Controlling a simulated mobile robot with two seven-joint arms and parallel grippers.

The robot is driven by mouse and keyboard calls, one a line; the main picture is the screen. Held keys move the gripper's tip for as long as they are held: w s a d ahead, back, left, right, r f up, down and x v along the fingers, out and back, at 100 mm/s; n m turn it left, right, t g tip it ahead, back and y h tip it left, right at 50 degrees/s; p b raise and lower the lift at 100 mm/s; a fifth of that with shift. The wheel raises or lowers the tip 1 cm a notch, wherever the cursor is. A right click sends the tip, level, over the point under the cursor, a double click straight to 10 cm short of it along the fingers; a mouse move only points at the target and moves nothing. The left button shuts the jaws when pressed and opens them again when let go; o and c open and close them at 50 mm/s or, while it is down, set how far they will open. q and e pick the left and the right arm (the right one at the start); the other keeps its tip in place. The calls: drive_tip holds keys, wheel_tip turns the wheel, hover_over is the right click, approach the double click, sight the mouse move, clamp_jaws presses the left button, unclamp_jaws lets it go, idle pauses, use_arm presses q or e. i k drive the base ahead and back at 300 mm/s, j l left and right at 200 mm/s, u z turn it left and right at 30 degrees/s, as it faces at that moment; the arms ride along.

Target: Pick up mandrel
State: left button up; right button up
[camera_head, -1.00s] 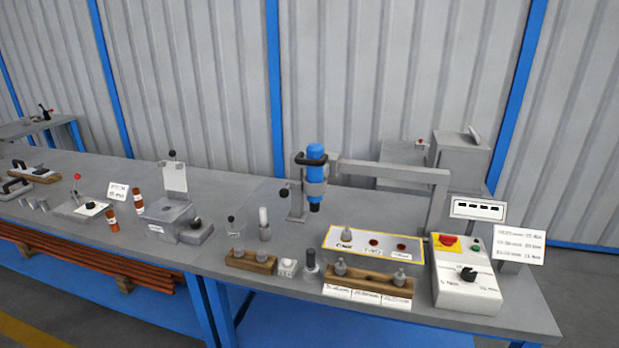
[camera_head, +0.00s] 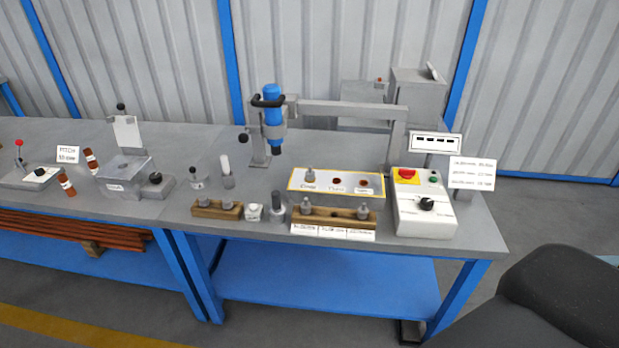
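I cannot tell for certain which piece is the mandrel. Small grey metal pieces with knobs stand in a left wooden block (camera_head: 203,211) and a right wooden block (camera_head: 335,214) near the bench's front edge. A dark-topped grey cylinder (camera_head: 278,213) stands between the blocks, beside a small white block (camera_head: 253,212). Another grey piece (camera_head: 309,174) stands on the left spot of a yellow-edged white plate (camera_head: 337,186). A grey post with a white top (camera_head: 227,172) stands behind the left block. Neither of my grippers is in view; a dark part of mine shows at the lower right.
A blue-bodied press (camera_head: 272,118) with a black handle stands behind the plate. A control box (camera_head: 425,212) with a red button is to the right, below a display (camera_head: 435,144). A clamp fixture (camera_head: 127,170) and orange-brown cylinders stand left. A blue shelf (camera_head: 320,282) lies below the bench.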

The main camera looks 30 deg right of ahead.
sight(310, 173)
drive_tip(key=z, duration=1.6)
drive_tip(key=i, duration=0.9)
